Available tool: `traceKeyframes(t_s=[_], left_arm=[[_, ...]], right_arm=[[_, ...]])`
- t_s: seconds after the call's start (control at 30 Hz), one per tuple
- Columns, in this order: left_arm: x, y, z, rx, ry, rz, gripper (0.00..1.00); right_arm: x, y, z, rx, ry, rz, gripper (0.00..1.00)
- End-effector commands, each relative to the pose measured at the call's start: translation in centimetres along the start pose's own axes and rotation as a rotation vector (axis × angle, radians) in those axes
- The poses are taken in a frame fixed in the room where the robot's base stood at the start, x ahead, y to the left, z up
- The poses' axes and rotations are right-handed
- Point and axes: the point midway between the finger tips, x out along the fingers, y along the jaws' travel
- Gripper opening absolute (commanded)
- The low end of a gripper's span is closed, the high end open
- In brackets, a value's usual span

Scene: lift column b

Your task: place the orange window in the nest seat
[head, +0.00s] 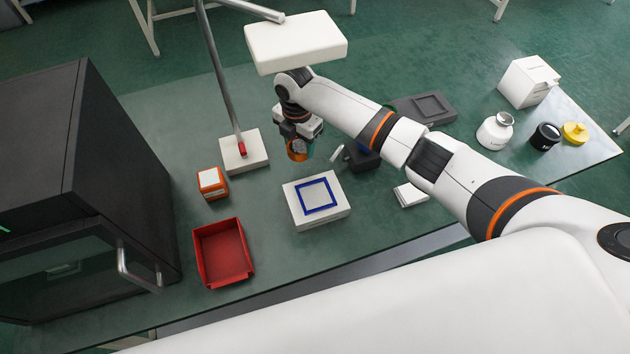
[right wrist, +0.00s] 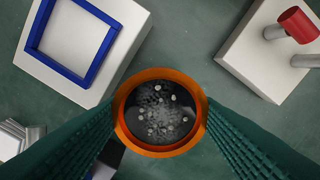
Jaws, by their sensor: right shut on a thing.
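The orange window (right wrist: 160,112) is a round orange ring with a dark, speckled glass-like disc inside. My right gripper (head: 298,146) is shut on it, with one finger on each side of the ring in the right wrist view. In the head view the orange window (head: 297,155) is partly hidden by the gripper and held above the table. A white block with a raised blue square frame (head: 319,195) stands nearer than the gripper; the frame (right wrist: 72,42) is at upper left in the right wrist view. I cannot tell whether this is the nest seat. My left gripper is not in view.
A white base with a red-tipped post (head: 242,148) and an orange box (head: 213,183) stand left of the gripper. A red tray (head: 223,252) and a black cabinet (head: 75,180) are farther left. A grey block with a square recess (head: 425,108) and several containers are right.

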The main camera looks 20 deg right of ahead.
Motion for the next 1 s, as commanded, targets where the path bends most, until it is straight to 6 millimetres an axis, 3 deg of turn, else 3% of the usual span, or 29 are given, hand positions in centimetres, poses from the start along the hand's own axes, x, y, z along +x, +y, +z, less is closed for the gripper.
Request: traceKeyframes(t_s=[0.03,0.2,0.4,0.67,0.83,1.0], left_arm=[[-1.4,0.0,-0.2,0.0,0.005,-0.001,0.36],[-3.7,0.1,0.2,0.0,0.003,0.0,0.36],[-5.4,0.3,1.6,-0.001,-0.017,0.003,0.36],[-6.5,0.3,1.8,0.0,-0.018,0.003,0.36],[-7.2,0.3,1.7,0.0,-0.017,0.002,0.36],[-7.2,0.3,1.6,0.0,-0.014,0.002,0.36]], right_arm=[[-0.5,1.2,0.7,-0.003,-0.002,0.003,0.33],[-0.6,4.9,3.2,-0.003,-0.002,0.004,0.33],[-0.4,8.2,5.4,-0.001,-0.002,0.003,0.33],[-0.3,10.2,6.8,-0.001,-0.001,0.003,0.33],[2.5,10.1,6.8,0.002,-0.001,0.004,0.33],[3.6,10.1,6.7,0.0,0.001,0.002,0.26]])
